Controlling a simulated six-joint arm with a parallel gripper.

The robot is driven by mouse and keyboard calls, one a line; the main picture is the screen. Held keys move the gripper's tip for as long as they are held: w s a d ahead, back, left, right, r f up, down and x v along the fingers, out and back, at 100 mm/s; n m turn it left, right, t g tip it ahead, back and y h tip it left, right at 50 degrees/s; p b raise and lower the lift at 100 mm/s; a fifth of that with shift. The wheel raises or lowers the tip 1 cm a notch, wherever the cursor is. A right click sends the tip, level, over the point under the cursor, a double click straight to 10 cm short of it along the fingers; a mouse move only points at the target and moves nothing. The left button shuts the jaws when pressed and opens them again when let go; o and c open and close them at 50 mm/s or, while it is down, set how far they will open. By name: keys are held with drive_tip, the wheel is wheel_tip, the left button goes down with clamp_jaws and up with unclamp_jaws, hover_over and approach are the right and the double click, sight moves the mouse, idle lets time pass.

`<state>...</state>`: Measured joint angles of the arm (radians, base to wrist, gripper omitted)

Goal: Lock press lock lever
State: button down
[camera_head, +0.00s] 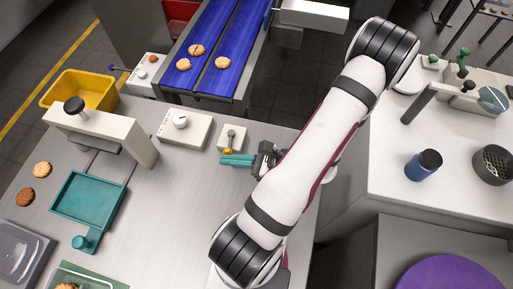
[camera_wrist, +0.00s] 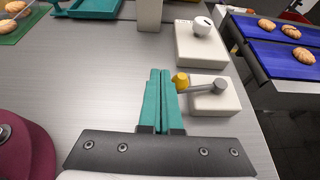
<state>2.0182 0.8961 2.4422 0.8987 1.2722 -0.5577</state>
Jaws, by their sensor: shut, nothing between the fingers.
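The lock lever is a grey metal arm with a yellow knob (camera_wrist: 181,82) on a small white base (camera_wrist: 212,99). In the head view the lever (camera_head: 231,134) stands on the metal table, just above my gripper in the picture. My gripper (camera_head: 224,160) has teal fingers and is shut with nothing between them. In the wrist view its fingertips (camera_wrist: 160,76) are just left of the yellow knob; whether they touch it I cannot tell. The press (camera_head: 100,128) is a beige frame with a black knob, at the left of the table.
A white box with a round dial (camera_head: 184,128) stands left of the lever. A teal tray (camera_head: 60,200) lies by the press, with biscuits (camera_head: 42,169) beside it. A blue conveyor (camera_head: 212,45) carries biscuits behind.

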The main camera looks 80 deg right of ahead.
drive_tip(key=shift+w+a, duration=0.1)
drive_tip(key=shift+w, duration=0.25)
idle(0.7)
drive_tip(key=shift+s+d, duration=0.4)
drive_tip(key=shift+d, duration=0.4)
drive_tip(key=shift+s, duration=0.1)
drive_tip(key=s+a+r, duration=0.5)
drive_tip(key=s+a, duration=0.2)
drive_tip(key=s, duration=0.3)
drive_tip(key=shift+s+a+r, duration=0.25)
drive_tip(key=shift+r, duration=0.1)
